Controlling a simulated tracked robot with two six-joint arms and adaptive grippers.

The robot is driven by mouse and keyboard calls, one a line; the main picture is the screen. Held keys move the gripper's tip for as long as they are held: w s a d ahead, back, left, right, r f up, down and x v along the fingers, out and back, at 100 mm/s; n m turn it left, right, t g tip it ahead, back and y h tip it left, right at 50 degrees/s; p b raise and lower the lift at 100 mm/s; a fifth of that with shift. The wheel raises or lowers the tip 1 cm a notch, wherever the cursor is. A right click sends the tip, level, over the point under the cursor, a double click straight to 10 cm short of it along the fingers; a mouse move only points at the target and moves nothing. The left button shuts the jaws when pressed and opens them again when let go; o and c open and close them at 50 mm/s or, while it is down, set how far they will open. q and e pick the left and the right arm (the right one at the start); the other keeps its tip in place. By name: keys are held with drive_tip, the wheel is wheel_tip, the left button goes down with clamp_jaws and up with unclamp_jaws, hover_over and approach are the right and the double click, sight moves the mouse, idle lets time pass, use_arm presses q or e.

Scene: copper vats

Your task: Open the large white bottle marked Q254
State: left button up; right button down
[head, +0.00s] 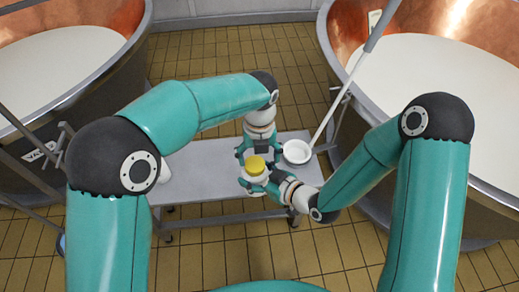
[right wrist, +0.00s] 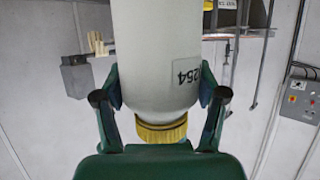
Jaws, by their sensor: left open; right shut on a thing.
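The large white bottle (right wrist: 155,60) has a yellow screw cap (right wrist: 161,130) and a label on which "254" is readable. The right wrist view shows it inverted, cap at the bottom. My right gripper (right wrist: 158,98) is shut on the bottle's body, a finger on each side. In the head view the yellow cap (head: 256,164) faces up, above the grey bench. My left gripper (head: 257,155) is open, its fingers spread close behind and to both sides of the cap. I cannot tell whether they touch it. The cap is on the bottle.
The grey bench (head: 205,181) has a white ladle-like bowl (head: 297,152) with a long handle to the right of the grippers. A white item (head: 165,171) is partly hidden behind my left arm. Copper vats of white liquid stand left (head: 60,65) and right (head: 440,95).

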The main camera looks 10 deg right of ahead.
use_arm(q)
drive_tip(key=shift+f, duration=0.15)
drive_tip(key=shift+s+d+f, duration=0.15)
clamp_jaws()
idle(0.4)
